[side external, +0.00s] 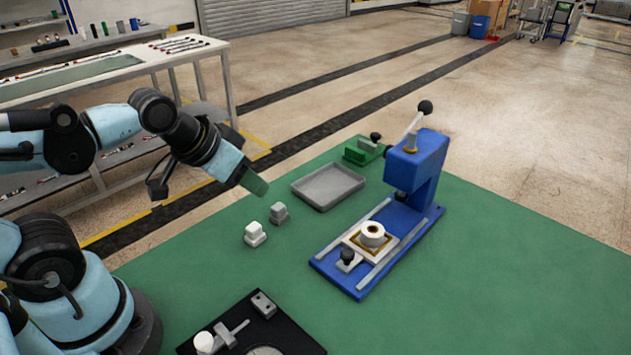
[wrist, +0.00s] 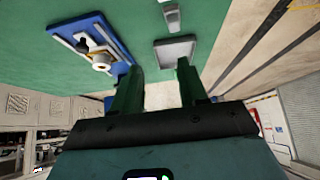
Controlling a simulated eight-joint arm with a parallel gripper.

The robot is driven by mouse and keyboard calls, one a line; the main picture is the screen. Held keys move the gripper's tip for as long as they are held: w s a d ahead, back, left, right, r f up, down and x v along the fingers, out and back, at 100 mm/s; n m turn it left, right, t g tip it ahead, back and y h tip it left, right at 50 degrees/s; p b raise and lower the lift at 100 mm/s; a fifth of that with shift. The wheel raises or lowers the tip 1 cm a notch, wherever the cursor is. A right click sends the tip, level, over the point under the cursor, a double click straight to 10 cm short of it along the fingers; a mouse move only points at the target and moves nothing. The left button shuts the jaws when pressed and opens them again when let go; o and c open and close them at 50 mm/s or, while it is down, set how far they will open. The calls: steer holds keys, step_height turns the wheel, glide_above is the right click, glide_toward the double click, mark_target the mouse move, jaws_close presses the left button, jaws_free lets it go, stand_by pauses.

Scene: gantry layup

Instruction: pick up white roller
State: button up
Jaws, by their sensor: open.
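A short white cylinder with a dark centre, likely the white roller (side external: 372,234), stands on a gold-edged square plate on the blue press. It also shows in the wrist view (wrist: 101,63), left of the fingers. My gripper (side external: 256,186) is in the air above the green table, left of the grey tray and well apart from the cylinder. In the wrist view its two green fingers (wrist: 158,82) are spread with nothing between them. Other white pieces are a small block (side external: 255,235) on the table and a round knob (side external: 204,342) on the black fixture.
The blue press (side external: 428,165) has a tall post and a lever with a black ball. A grey tray (side external: 327,202), a green clamp block (side external: 358,155) and a small grey block (side external: 279,213) stand nearby. A black fixture (side external: 285,335) lies at the front. The table's right side is clear.

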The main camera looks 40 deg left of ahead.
steer(key=o, duration=0.3)
steer(key=shift+w, duration=0.1)
